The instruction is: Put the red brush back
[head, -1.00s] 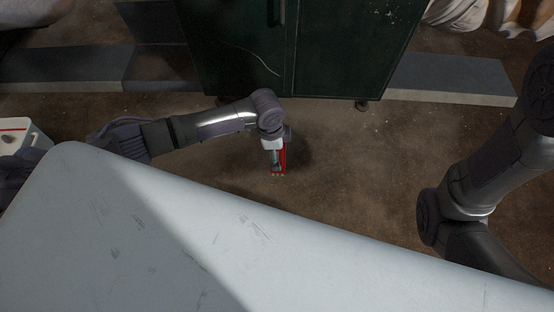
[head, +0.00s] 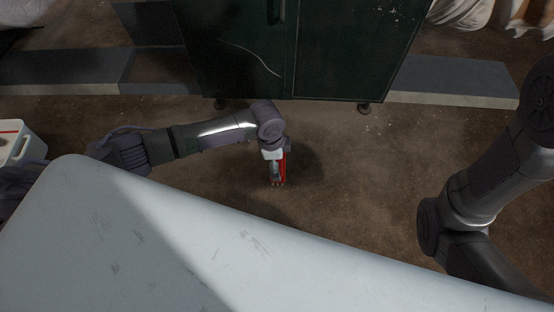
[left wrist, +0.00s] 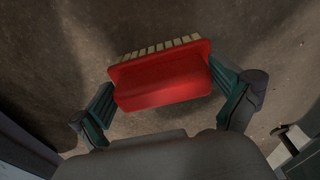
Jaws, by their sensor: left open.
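The red brush (left wrist: 165,82) shows in the left wrist view with its pale bristles (left wrist: 160,48) pointing away from the gripper. My left gripper (left wrist: 173,95) has one finger at each side of the red body. The jaws are open, and I cannot tell whether either finger touches the brush. In the head view the left gripper (head: 274,168) points down over the brown floor, with the red brush (head: 284,167) showing at its fingers. Whether the brush touches the floor is unclear. Only links of my right arm show, without its gripper.
A dark green cabinet (head: 330,60) on casters stands at the top middle. Grey low slabs (head: 455,80) lie at its sides. A white box (head: 35,150) is at the left edge. A pale smooth surface (head: 180,240) fills the foreground. Floor right of the gripper is clear.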

